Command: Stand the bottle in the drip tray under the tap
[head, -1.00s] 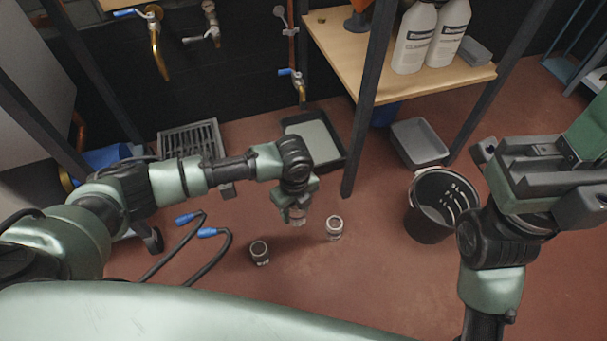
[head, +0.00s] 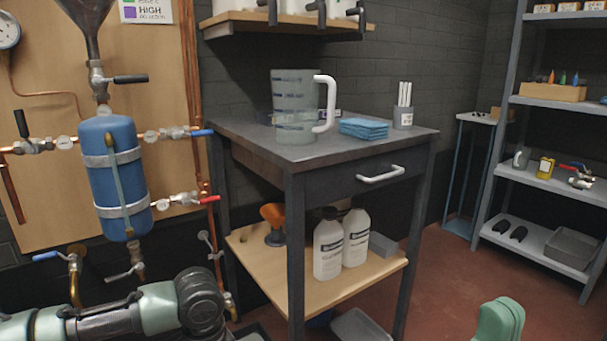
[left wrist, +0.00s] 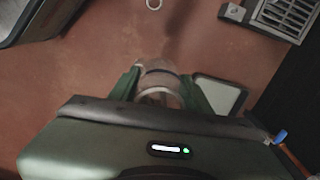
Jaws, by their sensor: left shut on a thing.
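In the left wrist view my left gripper (left wrist: 160,92) is shut on a clear bottle (left wrist: 158,78), one green finger on each side. The drip tray (left wrist: 222,95), pale inside with a dark rim, lies on the floor just right of the held bottle and apart from it in the picture. A tap with a blue handle (left wrist: 280,137) shows at the right edge. In the head view my left arm hides most of the tap (head: 229,304), and the left gripper is out of frame. Only a green part of my right gripper (head: 500,322) shows at the bottom; its jaws cannot be made out.
A workbench (head: 260,142) carries a measuring jug (head: 295,110); white bottles (head: 328,247) stand on its lower shelf. A blue tank (head: 118,180) with valves is on the left wall.

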